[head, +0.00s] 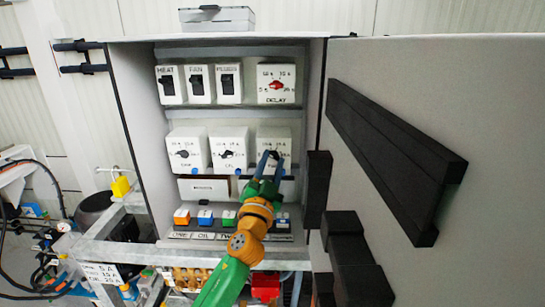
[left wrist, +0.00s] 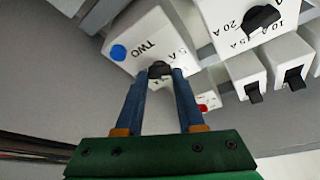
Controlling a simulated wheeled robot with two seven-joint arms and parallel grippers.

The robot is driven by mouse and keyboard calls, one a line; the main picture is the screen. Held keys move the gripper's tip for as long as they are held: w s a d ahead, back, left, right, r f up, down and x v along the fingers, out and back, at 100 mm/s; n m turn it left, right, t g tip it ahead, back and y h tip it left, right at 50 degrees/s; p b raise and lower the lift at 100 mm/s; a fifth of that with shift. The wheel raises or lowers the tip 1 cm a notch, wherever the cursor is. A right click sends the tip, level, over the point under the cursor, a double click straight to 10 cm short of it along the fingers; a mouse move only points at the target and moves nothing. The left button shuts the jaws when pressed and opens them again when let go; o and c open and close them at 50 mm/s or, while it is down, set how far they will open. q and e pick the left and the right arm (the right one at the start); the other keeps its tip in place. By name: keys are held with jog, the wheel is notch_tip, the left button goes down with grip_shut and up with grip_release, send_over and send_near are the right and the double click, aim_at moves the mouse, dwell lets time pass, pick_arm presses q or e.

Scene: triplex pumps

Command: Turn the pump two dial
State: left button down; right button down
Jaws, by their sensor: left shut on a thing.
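The pump two dial is a black knob (left wrist: 160,69) on a white box (left wrist: 148,40) marked TWO with a blue dot. In the head view this box (head: 273,134) is the rightmost in the cabinet's middle row. My left gripper (head: 268,162) reaches up to it from below. In the left wrist view its two blue fingers (left wrist: 160,80) are closed on either side of the knob. The fingers hide part of the knob and its scale, so I cannot read its setting. My right gripper is in neither view.
Two similar dial boxes, the middle one (head: 229,150) and the left one (head: 187,151), stand beside it. Above are switches (head: 198,84) and the DELAY dial box (head: 276,84). Coloured buttons (head: 205,217) lie below. The open cabinet door (head: 430,110) fills the right side.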

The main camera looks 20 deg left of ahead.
pick_arm(q)
jog(key=shift+a+r+m+h+p, duration=0.1)
jog(key=shift+r+m+h+p, duration=0.25)
jog(key=shift+m, duration=0.35)
jog(key=shift+f+m+g+h, duration=0.15)
jog(key=shift+m+g+h, duration=0.25)
jog(key=shift+m, duration=0.7)
jog(key=shift+a+m+g+h, duration=0.1)
jog(key=shift+m+g+h, duration=0.25)
jog(key=shift+m, duration=0.75)
jog(key=shift+m+g+h, duration=0.15)
jog(key=shift+m+h, duration=0.25)
jog(key=shift+m, duration=0.7)
jog(key=c, duration=0.7)
grip_release()
jog(key=shift+c, duration=0.2)
jog(key=shift+o, duration=1.1)
jog(key=shift+w, duration=0.1)
